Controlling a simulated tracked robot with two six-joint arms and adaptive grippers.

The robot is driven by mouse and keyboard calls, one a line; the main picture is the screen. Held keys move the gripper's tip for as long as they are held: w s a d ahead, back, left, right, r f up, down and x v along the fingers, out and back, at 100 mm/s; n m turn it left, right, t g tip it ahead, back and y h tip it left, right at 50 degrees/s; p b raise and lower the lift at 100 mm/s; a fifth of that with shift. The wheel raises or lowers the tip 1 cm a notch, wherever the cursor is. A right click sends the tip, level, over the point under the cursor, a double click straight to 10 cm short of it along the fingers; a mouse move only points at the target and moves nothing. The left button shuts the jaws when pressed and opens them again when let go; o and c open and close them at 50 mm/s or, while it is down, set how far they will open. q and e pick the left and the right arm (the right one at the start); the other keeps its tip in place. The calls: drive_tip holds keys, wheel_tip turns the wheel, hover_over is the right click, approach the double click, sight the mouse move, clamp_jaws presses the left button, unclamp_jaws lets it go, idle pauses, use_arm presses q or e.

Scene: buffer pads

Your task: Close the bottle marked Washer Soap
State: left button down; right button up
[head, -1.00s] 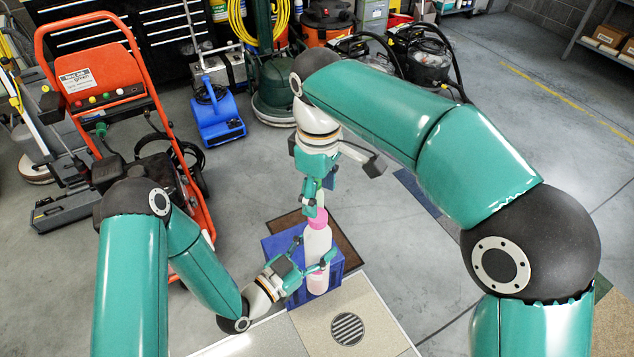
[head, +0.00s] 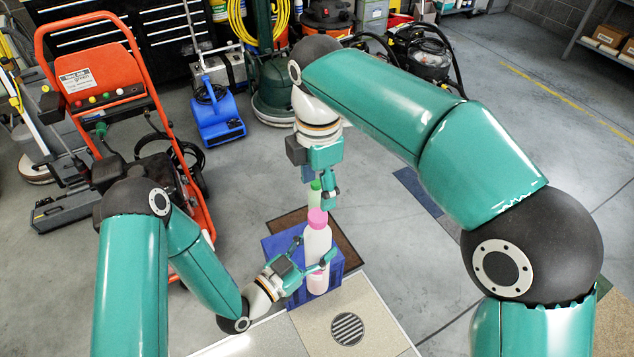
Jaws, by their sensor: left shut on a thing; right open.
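A white bottle (head: 317,243) with a pink cap (head: 317,217) on its top stands upright by the blue box. The cap looks in line with the bottle, but I cannot tell how tightly it sits. No marking on the bottle is readable. The bottle's base looks pinkish. My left gripper (head: 314,262) is shut on the bottle's body from the lower left, with a finger on each side. My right gripper (head: 322,198) points down just above and behind the cap. It is open and appears to hold nothing; its fingers are partly hidden by the cap.
The blue box (head: 277,246) is around and behind the bottle. A beige surface with a round drain grate (head: 347,329) lies in front. A brown mat (head: 340,240) lies behind. An orange machine (head: 98,72) and blue blower (head: 217,118) stand at the left.

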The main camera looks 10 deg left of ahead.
sight(317, 215)
drive_tip(key=shift+f, duration=0.1)
drive_tip(key=shift+f, duration=3.9)
clamp_jaws()
